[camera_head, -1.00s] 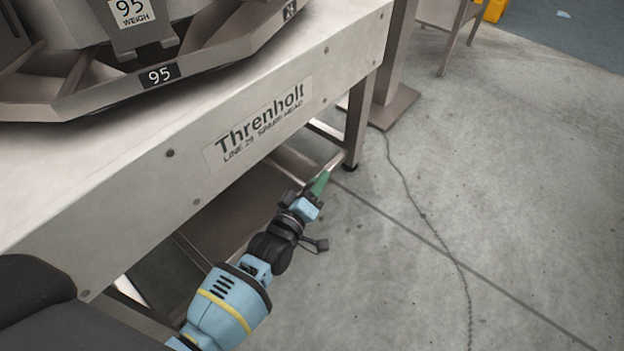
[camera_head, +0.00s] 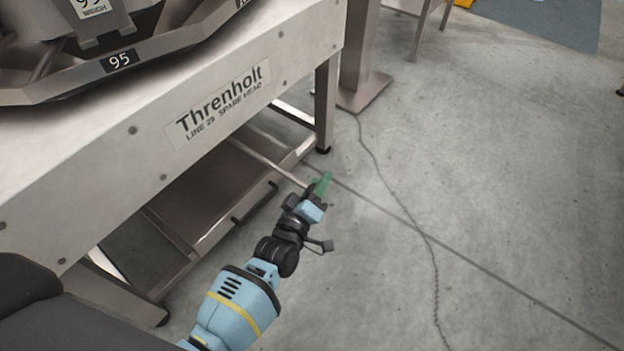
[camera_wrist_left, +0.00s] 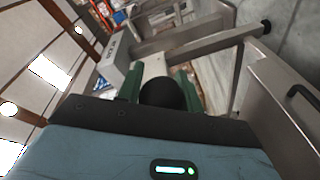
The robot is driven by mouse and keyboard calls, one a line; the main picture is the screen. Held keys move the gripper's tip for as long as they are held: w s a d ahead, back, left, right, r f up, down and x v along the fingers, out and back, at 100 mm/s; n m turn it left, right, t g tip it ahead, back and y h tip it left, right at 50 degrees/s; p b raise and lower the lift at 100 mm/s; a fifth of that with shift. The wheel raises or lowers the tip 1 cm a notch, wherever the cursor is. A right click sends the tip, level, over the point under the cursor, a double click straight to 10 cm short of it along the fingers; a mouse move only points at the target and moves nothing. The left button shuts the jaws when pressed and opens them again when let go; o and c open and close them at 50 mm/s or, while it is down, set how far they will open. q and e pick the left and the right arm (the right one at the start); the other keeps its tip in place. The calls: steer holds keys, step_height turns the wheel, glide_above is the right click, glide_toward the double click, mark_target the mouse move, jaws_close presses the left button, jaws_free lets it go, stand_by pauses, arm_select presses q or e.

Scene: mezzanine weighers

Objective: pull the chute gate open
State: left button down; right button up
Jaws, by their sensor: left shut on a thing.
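My left gripper (camera_head: 320,185) has green fingers and reaches past the front of the weigher frame, low over the floor. In the left wrist view, its fingers are shut on a black round knob (camera_wrist_left: 163,94). In the head view the knob is hidden by the gripper. A thin pale metal rod (camera_head: 268,163) runs from under the frame toward the gripper; it seems to bear the knob. The chute gate itself cannot be clearly made out. My right gripper is not in view.
The steel frame marked Threnholt (camera_head: 225,97) carries the weigher ring (camera_head: 60,85). Below it is a lower steel tray (camera_head: 195,205) with a black bar handle (camera_head: 255,203). A frame leg (camera_head: 326,105) stands beyond my gripper. A cable (camera_head: 405,215) crosses otherwise clear concrete floor.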

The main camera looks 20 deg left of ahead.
arm_select(q)
steer(key=shift+s+d+f, duration=0.1)
steer(key=shift+s+d, duration=0.15)
steer(key=shift+d, duration=0.35)
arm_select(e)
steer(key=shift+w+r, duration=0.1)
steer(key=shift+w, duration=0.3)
arm_select(q)
steer(key=shift+d, duration=0.1)
steer(key=c, duration=1.4)
jaws_free()
steer(key=o, duration=0.5)
steer(key=shift+c, duration=0.2)
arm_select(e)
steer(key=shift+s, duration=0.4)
arm_select(q)
steer(key=shift+s, duration=0.2)
steer(key=s+a+p, duration=0.1)
steer(key=s+p, duration=0.1)
steer(key=s, duration=0.5)
steer(key=shift+s+a, duration=0.15)
steer(key=shift+s, duration=0.05)
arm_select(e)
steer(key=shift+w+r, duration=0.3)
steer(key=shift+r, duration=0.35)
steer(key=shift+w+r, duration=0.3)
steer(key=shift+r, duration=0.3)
